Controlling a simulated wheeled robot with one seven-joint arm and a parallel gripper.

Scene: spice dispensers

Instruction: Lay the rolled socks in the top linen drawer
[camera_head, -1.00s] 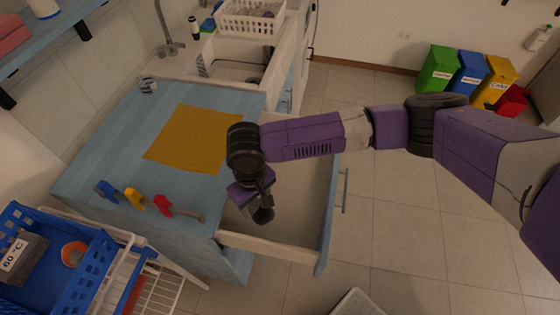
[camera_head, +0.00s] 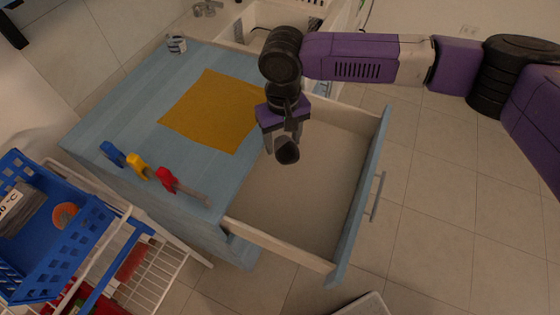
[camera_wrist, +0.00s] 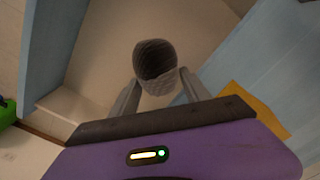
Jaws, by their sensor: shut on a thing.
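The rolled socks (camera_head: 287,151) are a small dark grey bundle. My gripper (camera_head: 283,146) is shut on them and holds them above the open top drawer (camera_head: 318,195). In the wrist view the socks (camera_wrist: 156,62) sit between the two grey fingertips of my gripper (camera_wrist: 157,88), with the pale drawer floor (camera_wrist: 110,60) behind them. The drawer is pulled out from the light blue dresser (camera_head: 120,90), and the visible part of its floor is bare. The socks appear apart from the drawer floor.
An orange-yellow cloth (camera_head: 212,112) lies on the dresser top. Blue (camera_head: 113,154), yellow (camera_head: 138,166) and red (camera_head: 168,180) clips line its near edge. A striped cup (camera_head: 176,43) stands at the back. A blue basket (camera_head: 60,235) stands left. The drawer's front panel (camera_head: 362,205) is an edge on the right.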

